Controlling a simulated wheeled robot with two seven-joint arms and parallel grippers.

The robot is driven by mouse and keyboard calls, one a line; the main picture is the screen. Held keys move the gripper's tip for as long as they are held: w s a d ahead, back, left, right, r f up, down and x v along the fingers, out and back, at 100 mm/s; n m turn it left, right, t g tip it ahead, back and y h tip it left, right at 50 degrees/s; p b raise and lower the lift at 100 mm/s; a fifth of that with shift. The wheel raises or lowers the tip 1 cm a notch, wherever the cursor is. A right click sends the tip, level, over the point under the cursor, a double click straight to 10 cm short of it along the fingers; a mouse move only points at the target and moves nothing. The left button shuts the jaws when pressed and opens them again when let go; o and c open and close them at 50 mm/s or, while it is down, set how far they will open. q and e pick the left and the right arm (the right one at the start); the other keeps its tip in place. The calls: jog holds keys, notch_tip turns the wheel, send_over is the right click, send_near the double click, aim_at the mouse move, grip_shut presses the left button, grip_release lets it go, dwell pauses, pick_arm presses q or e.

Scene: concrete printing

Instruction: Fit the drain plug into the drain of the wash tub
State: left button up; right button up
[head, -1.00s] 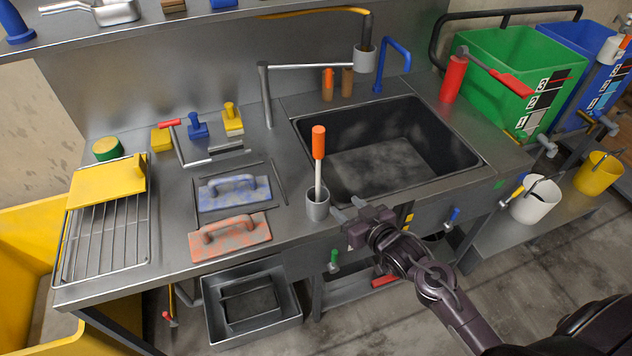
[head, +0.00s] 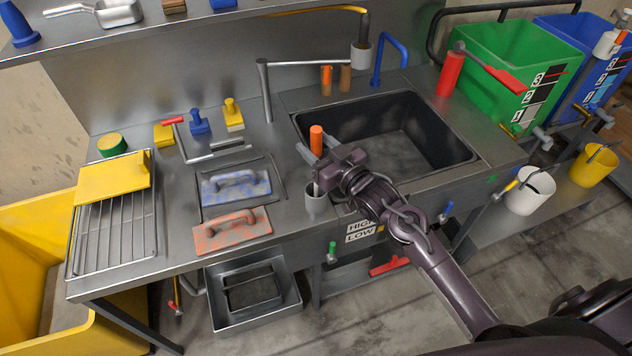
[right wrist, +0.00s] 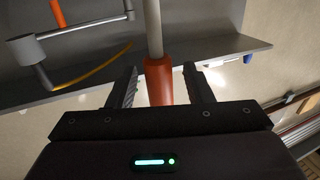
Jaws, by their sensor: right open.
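An orange-handled rod (head: 316,137) stands upright in a small grey cup (head: 315,201) at the bench's front edge. Its lower end is hidden in the cup, so I cannot tell whether it carries the drain plug. My right gripper (head: 311,155) is open at the handle. In the right wrist view the open jaws (right wrist: 160,76) stand on either side of the orange handle (right wrist: 158,84), with a pale shaft beyond. The dark wash tub (head: 365,113) lies behind my right arm, which hides part of it. I cannot make out its drain. My left gripper is out of view.
A swivel pipe (head: 310,64) and a blue tap (head: 388,58) stand behind the tub. Two trowels, blue (head: 236,188) and orange (head: 232,232), lie left of the cup. A red-handled tool (head: 452,75) stands at the tub's back right.

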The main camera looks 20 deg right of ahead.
jog(key=shift+w, duration=0.1)
jog(key=shift+c, duration=0.3)
jog(key=shift+c, duration=1.2)
grip_shut()
jog(key=shift+r, duration=0.1)
